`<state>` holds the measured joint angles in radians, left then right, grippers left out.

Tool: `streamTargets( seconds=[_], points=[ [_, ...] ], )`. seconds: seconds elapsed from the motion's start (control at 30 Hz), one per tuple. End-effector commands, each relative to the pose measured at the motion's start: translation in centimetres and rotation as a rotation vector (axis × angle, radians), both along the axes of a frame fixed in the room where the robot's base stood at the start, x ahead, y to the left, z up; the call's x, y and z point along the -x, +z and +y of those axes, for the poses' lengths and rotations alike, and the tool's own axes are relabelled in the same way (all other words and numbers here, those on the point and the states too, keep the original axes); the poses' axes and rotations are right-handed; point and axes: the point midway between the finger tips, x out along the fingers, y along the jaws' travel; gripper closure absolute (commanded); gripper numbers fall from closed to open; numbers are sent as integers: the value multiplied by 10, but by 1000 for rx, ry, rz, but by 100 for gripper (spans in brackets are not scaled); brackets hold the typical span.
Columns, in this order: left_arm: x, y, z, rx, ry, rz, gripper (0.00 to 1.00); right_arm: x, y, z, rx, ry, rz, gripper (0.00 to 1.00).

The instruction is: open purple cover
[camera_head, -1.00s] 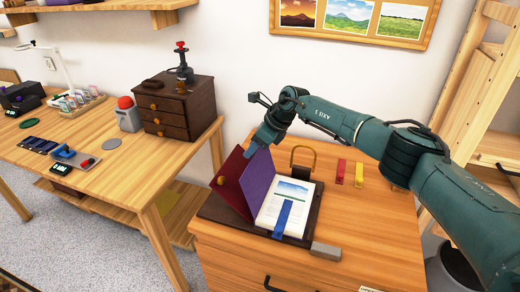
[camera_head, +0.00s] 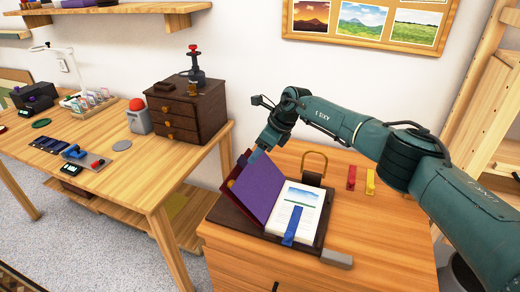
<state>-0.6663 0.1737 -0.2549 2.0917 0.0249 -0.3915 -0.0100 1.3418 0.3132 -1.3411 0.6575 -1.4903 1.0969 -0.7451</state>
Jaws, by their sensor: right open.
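The purple cover (camera_head: 259,187) is hinged along the left side of a dark book-like case (camera_head: 236,214) on the wooden cabinet. It is swung up and leans left, with its purple inner face showing and a dark red edge behind. To its right lies a white page with a landscape picture (camera_head: 297,202) and a blue strap (camera_head: 292,226). My right gripper (camera_head: 256,154) is open at the cover's far upper edge. Its fingertips are partly hidden, so I cannot tell whether they touch the cover. My left gripper is not in view.
A gold-coloured loop handle (camera_head: 314,162) stands behind the page. A red tag (camera_head: 351,178) and a yellow tag (camera_head: 370,182) lie to the right. A grey block (camera_head: 336,258) sits at the case's front right corner. The cabinet top (camera_head: 385,235) is clear at right.

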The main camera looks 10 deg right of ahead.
Motion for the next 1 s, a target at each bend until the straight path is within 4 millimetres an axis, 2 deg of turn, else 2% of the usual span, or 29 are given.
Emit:
streamTargets(
  seconds=[0.23, 0.37, 0.53, 0.8, 1.0],
  points=[
    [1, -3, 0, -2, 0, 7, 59, 1, -1, -2, 2, -1, 4, 42],
    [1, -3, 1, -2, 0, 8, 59, 2, 5, -5, 3, 0, 2, 42],
    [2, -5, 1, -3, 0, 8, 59, 9, 28, -16, 3, 0, -1, 42],
    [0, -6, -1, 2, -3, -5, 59, 26, 82, -40, 2, -1, -1, 42],
    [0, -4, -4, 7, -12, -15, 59, 34, 106, -51, 2, -1, 1, 42]
  ],
)
